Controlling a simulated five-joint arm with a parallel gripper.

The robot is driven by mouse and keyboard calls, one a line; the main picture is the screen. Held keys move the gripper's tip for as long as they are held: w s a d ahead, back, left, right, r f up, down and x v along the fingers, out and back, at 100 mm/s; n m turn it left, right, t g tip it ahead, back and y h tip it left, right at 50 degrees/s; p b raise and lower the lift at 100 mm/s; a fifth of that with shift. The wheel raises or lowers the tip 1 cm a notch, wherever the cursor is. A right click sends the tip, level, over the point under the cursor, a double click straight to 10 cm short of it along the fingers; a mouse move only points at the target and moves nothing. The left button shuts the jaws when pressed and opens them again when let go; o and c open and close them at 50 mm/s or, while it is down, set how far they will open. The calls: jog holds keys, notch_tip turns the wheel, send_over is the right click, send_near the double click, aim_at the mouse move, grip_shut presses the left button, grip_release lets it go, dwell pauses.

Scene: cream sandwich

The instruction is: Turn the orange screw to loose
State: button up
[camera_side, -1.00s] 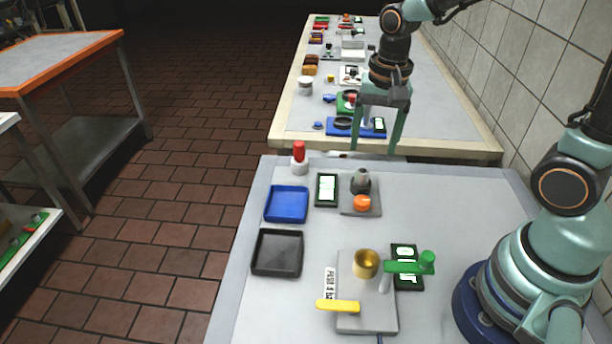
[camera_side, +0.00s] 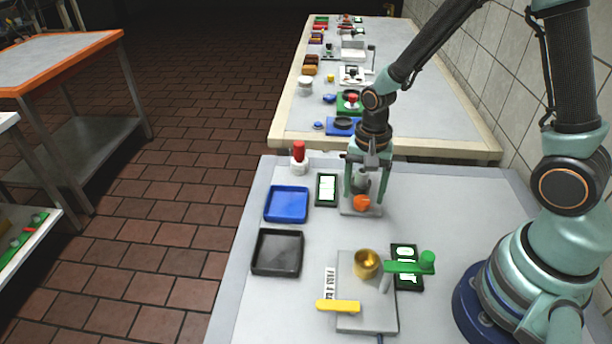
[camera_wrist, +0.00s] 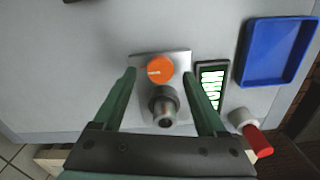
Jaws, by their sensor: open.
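The orange screw (camera_side: 362,203) is a round knob on the front of a small grey fixture (camera_side: 347,212). In the wrist view the orange screw (camera_wrist: 160,69) has a pale line across its left half, and a grey cylindrical nozzle (camera_wrist: 163,106) stands beside it on the same plate. My gripper (camera_side: 362,196) is open and points down over the fixture. In the wrist view its green fingers (camera_wrist: 160,76) stand apart on either side of the screw and nozzle. I cannot tell whether either finger touches the fixture.
A display (camera_side: 326,189) stands just left of the fixture, with a blue tray (camera_side: 286,204) and a red-topped white object (camera_side: 299,157) further left. A black tray (camera_side: 277,253) and a grey base with a brass cup (camera_side: 367,263) and a green handle (camera_side: 409,267) are nearer the camera.

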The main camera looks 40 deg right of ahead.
jog(key=shift+f, duration=0.6)
grip_shut()
jog(key=shift+n, duration=0.3)
jog(key=n, duration=0.6)
jog(key=shift+w+a+n, duration=0.1)
jog(key=shift+n, duration=0.2)
jog(key=n, duration=0.6)
